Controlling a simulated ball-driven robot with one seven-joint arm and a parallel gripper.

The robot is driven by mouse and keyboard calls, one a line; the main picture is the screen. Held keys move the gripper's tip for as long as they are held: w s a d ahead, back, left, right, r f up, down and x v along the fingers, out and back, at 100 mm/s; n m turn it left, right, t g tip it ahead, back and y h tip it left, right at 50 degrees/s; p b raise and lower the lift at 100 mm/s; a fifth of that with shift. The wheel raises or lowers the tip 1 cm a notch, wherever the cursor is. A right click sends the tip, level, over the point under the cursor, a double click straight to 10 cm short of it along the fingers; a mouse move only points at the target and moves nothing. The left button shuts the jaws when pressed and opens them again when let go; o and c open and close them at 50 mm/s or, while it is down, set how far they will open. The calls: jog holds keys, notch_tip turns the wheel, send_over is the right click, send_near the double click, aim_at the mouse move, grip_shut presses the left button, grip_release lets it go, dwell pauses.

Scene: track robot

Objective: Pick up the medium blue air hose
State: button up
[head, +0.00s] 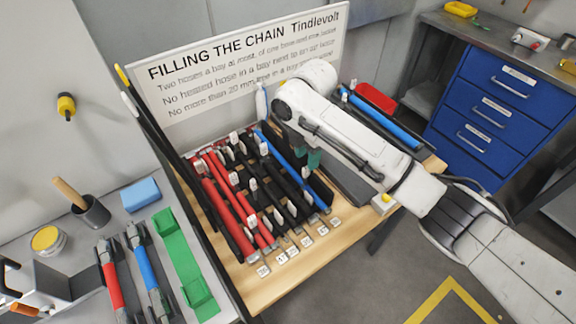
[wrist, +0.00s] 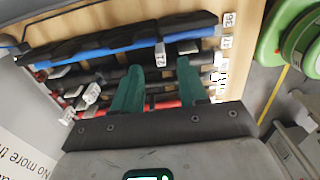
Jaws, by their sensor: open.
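A blue hose (head: 288,165) lies in the rack among black and red hoses, near its right side. In the wrist view a blue hose (wrist: 130,46) runs across the upper part beside a black strip. My gripper (wrist: 157,75) is open, its two green fingers apart and pointing toward the rack, over the black hoses just short of the blue one. In the head view my gripper (head: 314,158) shows as a green patch below my white arm, close to the blue hose. I cannot tell whether anything lies between the fingers.
Another blue hose (head: 388,121) lies right of the rack, beside a red item (head: 375,97). A third blue hose (head: 143,268) and a red one (head: 111,284) lie on the left bench. A sign (head: 245,62) stands behind the rack. White tags line its front edge.

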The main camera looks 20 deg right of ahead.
aim_at(306, 176)
notch_tip(306, 176, down, 8)
jog(key=shift+f+p, duration=0.1)
jog(key=shift+p, duration=0.55)
jog(key=shift+c, duration=0.2)
grip_shut()
